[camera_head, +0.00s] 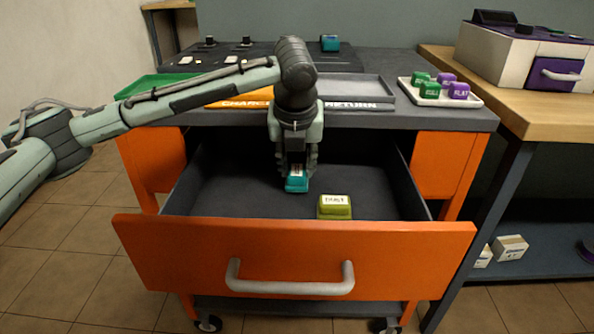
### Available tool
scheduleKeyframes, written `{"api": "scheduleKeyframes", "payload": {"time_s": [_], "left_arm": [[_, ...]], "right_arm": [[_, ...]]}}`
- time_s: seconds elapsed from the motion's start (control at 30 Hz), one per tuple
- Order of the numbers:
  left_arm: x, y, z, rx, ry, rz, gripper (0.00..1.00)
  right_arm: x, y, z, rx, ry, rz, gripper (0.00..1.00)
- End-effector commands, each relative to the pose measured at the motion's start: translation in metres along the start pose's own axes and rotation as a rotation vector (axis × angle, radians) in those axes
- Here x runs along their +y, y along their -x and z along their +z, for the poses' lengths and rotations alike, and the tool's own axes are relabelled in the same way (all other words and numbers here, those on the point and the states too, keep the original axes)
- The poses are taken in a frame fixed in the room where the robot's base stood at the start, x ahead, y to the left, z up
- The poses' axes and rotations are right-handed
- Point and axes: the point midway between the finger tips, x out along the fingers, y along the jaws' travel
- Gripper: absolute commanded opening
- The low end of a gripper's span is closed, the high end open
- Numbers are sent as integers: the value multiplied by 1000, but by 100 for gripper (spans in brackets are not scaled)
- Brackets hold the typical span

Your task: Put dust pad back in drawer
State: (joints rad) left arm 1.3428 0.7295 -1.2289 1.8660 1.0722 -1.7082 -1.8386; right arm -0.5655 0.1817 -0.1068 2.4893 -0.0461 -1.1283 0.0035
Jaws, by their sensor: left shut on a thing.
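My left gripper (296,174) points down inside the open drawer (220,195) and is shut on a small teal block (297,185) with a pale label on top. I cannot tell whether the teal block touches the drawer floor. A yellow-green block (335,210) with a white label lies in the drawer near its front, to the right of the gripper. The labels are too small to read surely, so I cannot tell which block is the dust pad. The drawer has an orange front with a grey handle (290,285). My right gripper is not in view.
On the cart top are a green tray (165,86), an orange-fronted tray (240,102), a grey return tray (358,92) and another teal block (329,43). A white tray (470,99) holds several green and purple blocks. A wooden bench (540,105) stands right.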

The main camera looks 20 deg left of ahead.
Motion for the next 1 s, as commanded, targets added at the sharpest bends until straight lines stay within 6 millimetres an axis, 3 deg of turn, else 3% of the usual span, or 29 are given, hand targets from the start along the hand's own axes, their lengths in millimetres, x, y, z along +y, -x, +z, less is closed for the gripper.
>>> {"api": "scheduleKeyframes", "payload": {"time_s": [0.2,0.7,0.73,0.87,1.0], "left_arm": [[0,-8,-4,-1,0,0,2],[0,-10,-4,0,0,-1,2],[0,-10,-4,0,0,-1,32],[0,-10,-4,0,0,0,48],[0,-10,-4,0,0,0,51]], "right_arm": [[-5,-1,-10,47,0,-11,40],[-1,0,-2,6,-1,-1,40],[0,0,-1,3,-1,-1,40],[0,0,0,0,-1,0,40],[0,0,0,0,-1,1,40]]}}
